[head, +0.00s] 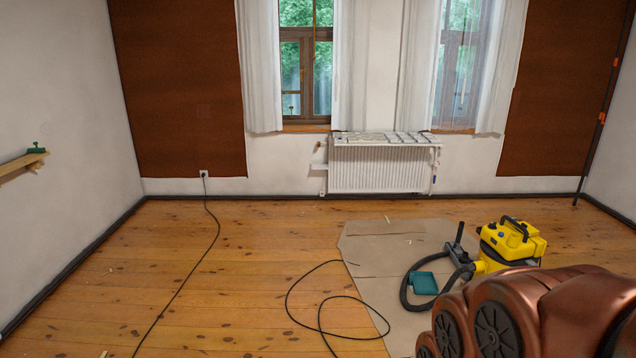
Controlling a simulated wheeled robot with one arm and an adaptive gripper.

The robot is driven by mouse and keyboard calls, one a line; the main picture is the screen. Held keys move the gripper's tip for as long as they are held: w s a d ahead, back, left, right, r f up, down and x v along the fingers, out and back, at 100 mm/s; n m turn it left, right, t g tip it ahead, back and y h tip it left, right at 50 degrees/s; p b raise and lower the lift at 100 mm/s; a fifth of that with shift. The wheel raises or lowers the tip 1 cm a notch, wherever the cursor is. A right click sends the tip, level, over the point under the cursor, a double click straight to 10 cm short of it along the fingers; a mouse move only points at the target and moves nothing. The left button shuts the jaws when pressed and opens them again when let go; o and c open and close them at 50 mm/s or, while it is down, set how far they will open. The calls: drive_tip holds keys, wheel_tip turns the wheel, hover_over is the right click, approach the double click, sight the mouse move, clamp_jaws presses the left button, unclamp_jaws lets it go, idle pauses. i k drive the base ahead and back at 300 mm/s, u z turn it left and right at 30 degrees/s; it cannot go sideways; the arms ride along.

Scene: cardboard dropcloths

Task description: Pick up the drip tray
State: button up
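A flat teal, tray-like thing (423,283) lies on the cardboard sheet (385,246), right of centre, inside the curve of the black vacuum hose (405,297). It is the only tray-like thing that I see, and it looks empty, though it is small in the picture. Copper-coloured links of my own arm fill the lower right corner and hide part of the cardboard and floor there. My gripper is not in view.
A yellow vacuum cleaner (512,240) stands right of the teal thing. A black cable (330,298) loops across the floor onto the cardboard. Another cable (190,275) runs from the wall socket. A radiator (378,168) is under the windows. The wooden floor at left is mostly clear.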

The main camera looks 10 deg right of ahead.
sight(423, 284)
drive_tip(key=z, duration=0.1)
drive_tip(key=i, duration=1.7)
drive_tip(key=z, duration=0.35)
drive_tip(key=i, duration=2)
drive_tip(key=z, duration=0.2)
